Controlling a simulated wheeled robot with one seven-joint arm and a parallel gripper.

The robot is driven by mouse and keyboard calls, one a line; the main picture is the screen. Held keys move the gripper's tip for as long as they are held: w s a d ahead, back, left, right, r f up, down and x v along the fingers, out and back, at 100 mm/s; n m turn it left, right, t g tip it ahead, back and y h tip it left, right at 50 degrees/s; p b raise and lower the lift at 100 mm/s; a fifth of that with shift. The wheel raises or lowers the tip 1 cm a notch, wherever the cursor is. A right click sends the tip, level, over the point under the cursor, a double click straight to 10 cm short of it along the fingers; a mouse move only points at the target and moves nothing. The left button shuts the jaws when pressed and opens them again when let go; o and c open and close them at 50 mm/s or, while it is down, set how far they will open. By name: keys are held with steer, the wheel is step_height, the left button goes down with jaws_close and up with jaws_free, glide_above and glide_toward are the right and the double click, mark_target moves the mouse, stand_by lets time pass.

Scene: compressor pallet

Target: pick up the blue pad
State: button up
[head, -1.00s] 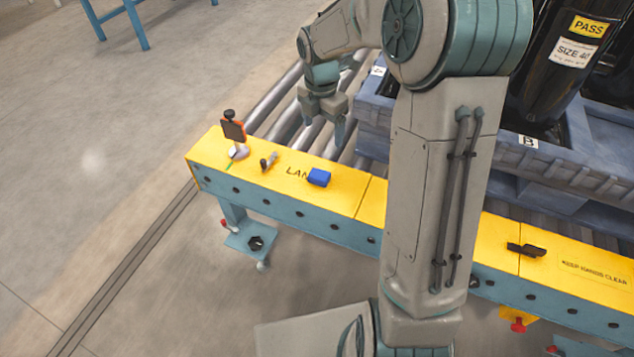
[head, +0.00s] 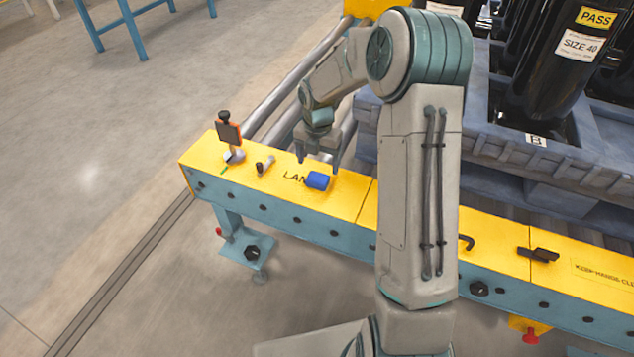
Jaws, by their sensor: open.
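The blue pad (head: 317,181) is a small blue block lying on the yellow top of the conveyor side rail (head: 345,197), beside the black lettering. My gripper (head: 318,160) is open, its fingers pointing down just behind and above the pad in the head view. One finger shows on each side of the pad's far end. Nothing shows between the fingers. I cannot tell exactly how high the fingertips are above the rail.
On the rail's left end stand an orange-framed device on a round base (head: 230,138) and a small dark-tipped fitting (head: 265,165). To the right lie a black hook (head: 466,242) and a black clip (head: 538,254). A blue-grey pallet crate (head: 545,150) with black cylinders stands behind.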

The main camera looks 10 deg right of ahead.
mark_target(318, 177)
step_height(318, 177, down, 5)
steer(key=shift+f+b, duration=0.1)
steer(key=shift+b, duration=0.9)
steer(key=c, duration=1.1)
steer(key=shift+o, duration=0.2)
steer(key=r, duration=0.1)
steer(key=r+p, duration=0.1)
steer(key=r, duration=0.1)
steer(key=d+r+p, duration=0.1)
steer(key=r, duration=0.1)
steer(key=shift+s+d+r, duration=0.1)
steer(key=shift+s+r, duration=0.05)
steer(key=shift+s, duration=0.1)
steer(key=s+d+r+p, duration=0.3)
steer(key=d+r, duration=0.3)
steer(key=d, duration=0.3)
steer(key=shift+s+d, duration=0.3)
steer(key=shift+s, duration=0.3)
